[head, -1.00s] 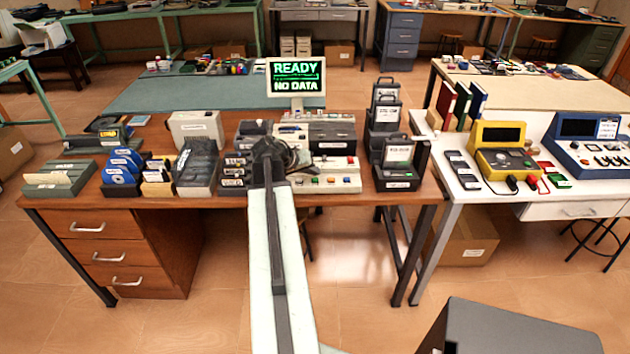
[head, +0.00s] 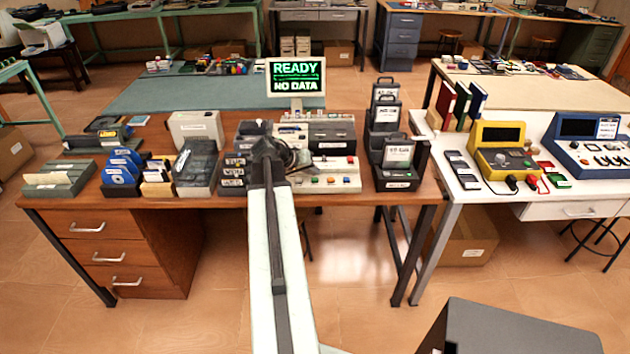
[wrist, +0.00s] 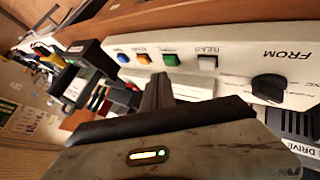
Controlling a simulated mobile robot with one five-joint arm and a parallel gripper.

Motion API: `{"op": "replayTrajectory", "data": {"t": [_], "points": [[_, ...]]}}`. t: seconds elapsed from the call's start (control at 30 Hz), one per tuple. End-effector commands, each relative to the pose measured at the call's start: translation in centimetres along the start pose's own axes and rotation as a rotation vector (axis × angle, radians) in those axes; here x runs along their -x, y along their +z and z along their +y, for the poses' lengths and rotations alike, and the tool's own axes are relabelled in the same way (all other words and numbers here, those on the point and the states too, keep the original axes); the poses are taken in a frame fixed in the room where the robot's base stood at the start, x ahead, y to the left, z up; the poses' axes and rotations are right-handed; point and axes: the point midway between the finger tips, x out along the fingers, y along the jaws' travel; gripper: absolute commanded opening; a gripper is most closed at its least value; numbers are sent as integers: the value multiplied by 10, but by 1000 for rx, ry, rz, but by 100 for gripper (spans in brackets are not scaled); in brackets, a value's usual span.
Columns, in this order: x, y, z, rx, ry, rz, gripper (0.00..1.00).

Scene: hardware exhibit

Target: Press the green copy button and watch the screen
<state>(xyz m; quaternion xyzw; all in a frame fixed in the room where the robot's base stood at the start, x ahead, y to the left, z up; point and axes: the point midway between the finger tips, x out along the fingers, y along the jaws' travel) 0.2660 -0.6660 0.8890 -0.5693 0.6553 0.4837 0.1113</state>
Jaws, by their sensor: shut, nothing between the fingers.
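The green button (wrist: 171,60) is on a pale control panel (wrist: 230,48) in the wrist view, between a grey button (wrist: 207,62) and an orange button (wrist: 143,58). It also shows small in the head view (head: 315,181), right of my arm's end. My gripper (wrist: 159,80) is shut and empty, its tips just below the green button in the wrist picture; I cannot tell whether they touch the panel. In the head view the fingertips are hidden by my own arm. The screen (head: 296,77) behind the panel reads "READY" and "NO DATA" in green and white.
A blue button (wrist: 123,58) and a black knob (wrist: 269,88) are on the same panel. A black rack (head: 398,183) stands right of it. Grey drives and trays of disks (head: 121,178) crowd the wooden desk to the left. A white table with yellow equipment (head: 505,162) is at right.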

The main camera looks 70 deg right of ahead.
Motion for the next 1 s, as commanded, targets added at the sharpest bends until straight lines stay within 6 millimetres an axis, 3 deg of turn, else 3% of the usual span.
{"op": "replayTrajectory", "data": {"t": [1.0], "points": [[-8,6,-8,0,0,0,0]]}}
